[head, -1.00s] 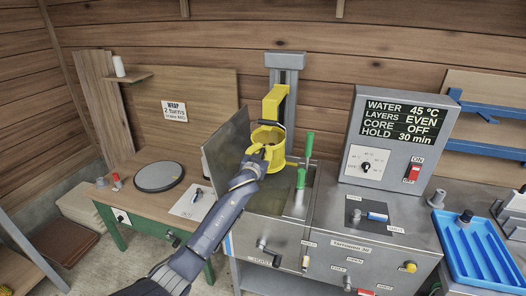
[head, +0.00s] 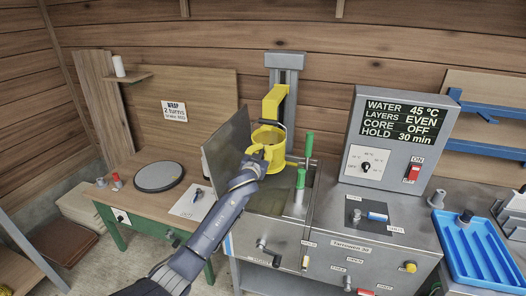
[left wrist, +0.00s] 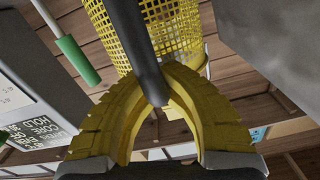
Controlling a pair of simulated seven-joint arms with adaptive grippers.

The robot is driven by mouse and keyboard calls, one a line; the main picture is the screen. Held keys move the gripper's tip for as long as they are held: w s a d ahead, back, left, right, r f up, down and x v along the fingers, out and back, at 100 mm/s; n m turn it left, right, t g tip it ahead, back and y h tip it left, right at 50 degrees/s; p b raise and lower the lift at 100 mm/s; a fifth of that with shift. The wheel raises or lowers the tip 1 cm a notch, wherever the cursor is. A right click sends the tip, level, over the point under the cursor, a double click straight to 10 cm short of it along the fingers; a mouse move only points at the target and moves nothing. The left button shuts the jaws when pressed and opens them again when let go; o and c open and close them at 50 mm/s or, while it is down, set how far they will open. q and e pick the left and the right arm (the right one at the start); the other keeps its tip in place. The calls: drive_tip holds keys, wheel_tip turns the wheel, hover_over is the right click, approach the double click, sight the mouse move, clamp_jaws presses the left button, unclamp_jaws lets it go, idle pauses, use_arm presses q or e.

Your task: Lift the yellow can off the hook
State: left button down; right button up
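The yellow can (head: 270,138) has mesh walls and a thin wire bail. It is just below the yellow hook arm (head: 275,100) on the grey post, over the steel machine's open well. Whether the bail still bears on the hook is too small to tell. My left gripper (head: 262,153) is at the can's near side. In the left wrist view the mesh can (left wrist: 170,40) is straight ahead, and the yellow fingers (left wrist: 158,90) close around a dark handle that runs out from it. My right gripper is not in view.
A raised steel panel (head: 228,150) stands left of the can. Green-handled levers (head: 300,180) stand close on its right. The control box (head: 395,138) is further right, with a blue tray (head: 472,255) beyond. A wooden bench (head: 150,205) with a dark turntable (head: 159,176) is at left.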

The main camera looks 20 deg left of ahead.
sight(260, 153)
use_arm(q)
drive_tip(key=shift+r, duration=1.3)
idle(0.4)
idle(0.5)
drive_tip(key=shift+s+d+f, duration=0.1)
drive_tip(key=shift+s+f, duration=0.05)
drive_tip(key=shift+s, duration=0.7)
drive_tip(key=shift+s+a+f, duration=0.1)
drive_tip(key=shift+s+f, duration=0.1)
drive_tip(key=shift+s, duration=0.65)
drive_tip(key=shift+s+d+f, duration=0.1)
drive_tip(key=shift+s+f, duration=0.05)
drive_tip(key=shift+s, duration=0.7)
drive_tip(key=shift+s+r, duration=0.15)
drive_tip(key=shift+s, duration=2.2)
drive_tip(key=shift+s+a+r, duration=0.15)
drive_tip(key=shift+a, duration=0.05)
